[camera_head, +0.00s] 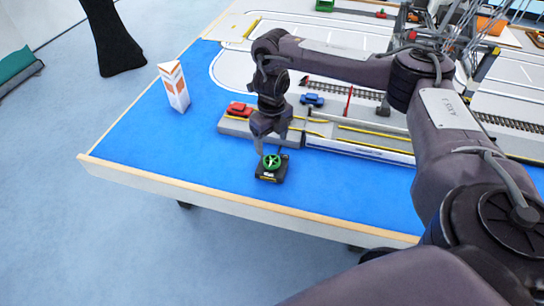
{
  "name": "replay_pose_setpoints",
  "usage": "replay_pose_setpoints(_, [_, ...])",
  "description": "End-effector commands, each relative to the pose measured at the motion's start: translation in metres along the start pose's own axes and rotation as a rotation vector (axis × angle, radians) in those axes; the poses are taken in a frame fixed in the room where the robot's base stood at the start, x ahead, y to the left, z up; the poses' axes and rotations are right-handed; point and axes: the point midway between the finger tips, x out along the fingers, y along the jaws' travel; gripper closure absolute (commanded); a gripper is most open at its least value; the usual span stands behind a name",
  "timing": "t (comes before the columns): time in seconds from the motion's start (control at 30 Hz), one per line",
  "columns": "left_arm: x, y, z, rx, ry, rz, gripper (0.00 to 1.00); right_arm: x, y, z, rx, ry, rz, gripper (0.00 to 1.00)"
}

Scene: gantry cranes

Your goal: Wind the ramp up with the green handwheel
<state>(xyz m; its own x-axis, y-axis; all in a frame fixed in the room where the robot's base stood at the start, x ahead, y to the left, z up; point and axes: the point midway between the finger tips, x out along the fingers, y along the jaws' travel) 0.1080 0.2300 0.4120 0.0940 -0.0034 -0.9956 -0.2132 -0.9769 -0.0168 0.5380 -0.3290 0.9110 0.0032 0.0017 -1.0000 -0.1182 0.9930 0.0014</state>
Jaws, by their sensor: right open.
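The green handwheel (272,161) sits on top of a small black box (271,175) near the front edge of the blue table. My right gripper (271,148) points down right above the handwheel, with its open fingers on either side of the wheel. I cannot tell whether the fingers touch it. A grey deck with yellow edge lines (350,137), which may be the ramp, lies low behind the box and runs to the right, partly hidden by my right arm. My left gripper is not in view.
A red car (239,109) and a blue car (312,100) stand behind the gripper. An orange and white box (174,87) stands at the left. Rail track (340,90) and crane frames lie further back. The blue table top (150,140) is clear at front left.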

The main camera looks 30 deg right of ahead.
Motion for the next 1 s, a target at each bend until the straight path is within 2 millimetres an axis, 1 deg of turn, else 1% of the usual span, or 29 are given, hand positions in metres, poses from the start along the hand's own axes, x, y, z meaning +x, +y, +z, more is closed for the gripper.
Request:
replay_pose_setpoints(0.13, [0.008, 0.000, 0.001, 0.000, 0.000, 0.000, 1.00, 0.017, -0.002, -0.002, 0.000, 0.007, 0.000, 0.30])
replay_pose_setpoints(0.3, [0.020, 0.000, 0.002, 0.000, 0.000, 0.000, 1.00, 0.047, -0.001, -0.002, 0.001, 0.007, 0.001, 0.30])
replay_pose_setpoints(0.4, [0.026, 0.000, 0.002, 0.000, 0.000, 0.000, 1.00, 0.061, -0.001, -0.002, 0.001, 0.006, 0.001, 0.30])
replay_pose_setpoints(0.5, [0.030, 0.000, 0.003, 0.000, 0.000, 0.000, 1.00, 0.071, -0.001, -0.001, 0.000, 0.005, 0.001, 0.30])
replay_pose_setpoints(0.67, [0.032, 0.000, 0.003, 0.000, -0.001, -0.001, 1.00, 0.077, -0.002, -0.001, 0.001, 0.003, -0.001, 0.30])
replay_pose_setpoints(0.87, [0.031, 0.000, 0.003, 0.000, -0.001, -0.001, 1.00, 0.076, -0.002, -0.001, 0.001, 0.002, -0.001, 0.30])
replay_pose_setpoints(0.9, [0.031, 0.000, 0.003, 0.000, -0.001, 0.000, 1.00, 0.076, -0.002, -0.001, 0.001, 0.002, -0.001, 0.31])
replay_pose_setpoints(1.0, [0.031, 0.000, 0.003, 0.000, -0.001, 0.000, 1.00, 0.076, -0.001, -0.001, 0.000, 0.002, -0.001, 0.44])
